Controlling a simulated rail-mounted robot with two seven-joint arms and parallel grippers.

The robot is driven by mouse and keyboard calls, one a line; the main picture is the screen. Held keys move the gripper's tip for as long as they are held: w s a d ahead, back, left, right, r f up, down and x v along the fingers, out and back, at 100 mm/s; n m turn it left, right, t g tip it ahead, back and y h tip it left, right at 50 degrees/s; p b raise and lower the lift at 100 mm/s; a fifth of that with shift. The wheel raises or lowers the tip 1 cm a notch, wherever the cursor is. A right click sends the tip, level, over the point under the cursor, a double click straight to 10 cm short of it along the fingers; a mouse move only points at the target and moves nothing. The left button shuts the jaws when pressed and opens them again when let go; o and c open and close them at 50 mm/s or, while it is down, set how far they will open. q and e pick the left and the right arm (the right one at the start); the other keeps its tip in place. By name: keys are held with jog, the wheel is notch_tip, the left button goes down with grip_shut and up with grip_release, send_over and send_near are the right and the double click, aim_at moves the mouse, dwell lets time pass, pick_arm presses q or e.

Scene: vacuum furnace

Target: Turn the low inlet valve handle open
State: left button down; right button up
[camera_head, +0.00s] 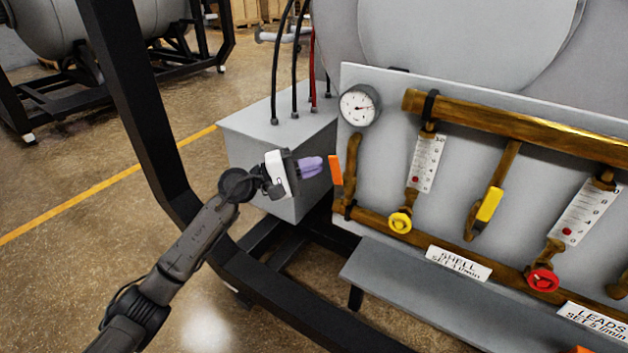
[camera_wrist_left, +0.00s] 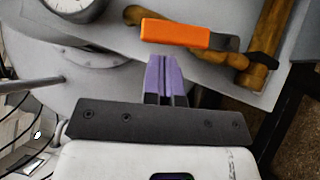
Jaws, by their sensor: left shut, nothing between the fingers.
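An orange valve handle (camera_head: 336,170) stands roughly upright at the left edge of the panel, beside a short brass pipe. I take it to be the low inlet valve handle. In the left wrist view the orange handle (camera_wrist_left: 176,34) lies across the picture, just beyond my fingertips, with a dark stem at its right end. My left gripper (camera_head: 321,166) has purple fingers pressed together and empty, pointing at the handle from the left. In the left wrist view the shut fingers (camera_wrist_left: 161,60) appear just short of the handle; contact cannot be told. My right gripper is not in view.
The panel (camera_head: 385,170) carries a round gauge (camera_head: 360,105), brass pipes, flow meters, a yellow knob (camera_head: 400,222), a yellow lever (camera_head: 489,205) and a red knob (camera_head: 543,280). A grey box (camera_head: 250,135) and black frame bars stand near my left arm.

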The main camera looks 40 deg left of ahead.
pick_arm(q)
jog(key=w+a+v, duration=0.1)
jog(key=v, duration=1.1)
jog(key=shift+w+a+f, duration=0.15)
jog(key=shift+w+f, duration=0.05)
jog(key=shift+f, duration=0.1)
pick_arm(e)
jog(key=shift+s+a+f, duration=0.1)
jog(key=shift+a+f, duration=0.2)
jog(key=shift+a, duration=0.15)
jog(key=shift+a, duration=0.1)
